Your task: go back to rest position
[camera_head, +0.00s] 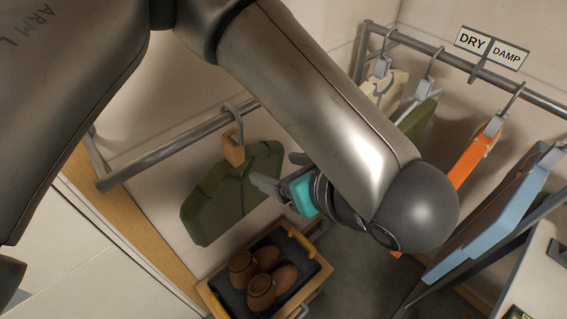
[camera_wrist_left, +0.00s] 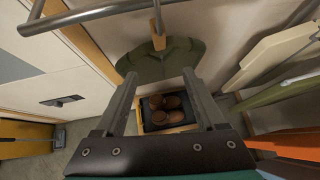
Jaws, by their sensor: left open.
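My left gripper (camera_head: 275,172) is open and empty. Its arm comes down across the head view from the upper left. The fingers are beside a dark green garment (camera_head: 222,200), which hangs by a wooden-blocked hanger (camera_head: 233,150) from the left rail (camera_head: 180,150). In the left wrist view my open fingers (camera_wrist_left: 160,74) point toward the green garment (camera_wrist_left: 150,62), with a visible gap between them. I cannot tell from these views whether a finger touches the cloth. My right gripper is not in view.
A tray (camera_head: 322,268) with several brown shoes stands on the floor below. At right, a rail (camera_head: 450,58) with a DRY/DAMP sign (camera_head: 490,48) carries a cream garment (camera_head: 388,90), an orange one (camera_head: 472,158) and a blue one (camera_head: 500,215). A wooden-edged panel (camera_head: 130,235) is at left.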

